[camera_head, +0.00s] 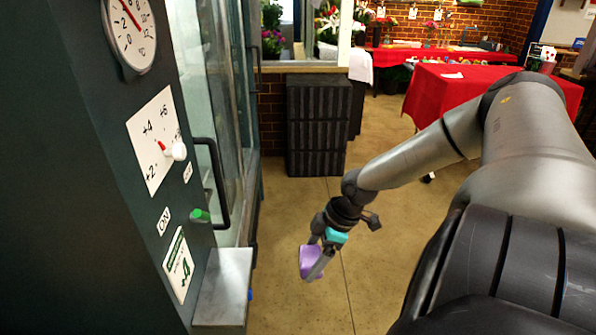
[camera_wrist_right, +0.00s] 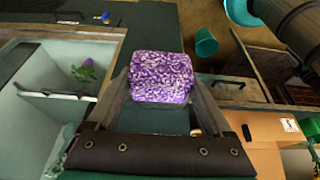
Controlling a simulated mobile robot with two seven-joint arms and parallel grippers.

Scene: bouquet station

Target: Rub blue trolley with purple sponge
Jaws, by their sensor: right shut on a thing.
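My right gripper (camera_head: 314,270) is shut on the purple sponge (camera_head: 308,258) and holds it in the air over the floor, in the middle of the head view. In the right wrist view, the speckled purple sponge (camera_wrist_right: 160,77) sits between the two fingers of the gripper (camera_wrist_right: 160,100). I cannot make out a blue trolley in either view. My left gripper is not in view.
A dark cabinet with a dial (camera_head: 130,28), a white knob (camera_head: 179,150) and a metal ledge (camera_head: 224,285) stands close on the left. A dark ribbed box (camera_head: 318,125) stands behind. A red-covered table (camera_head: 450,92) is at the back right. Open floor (camera_head: 300,220) lies between.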

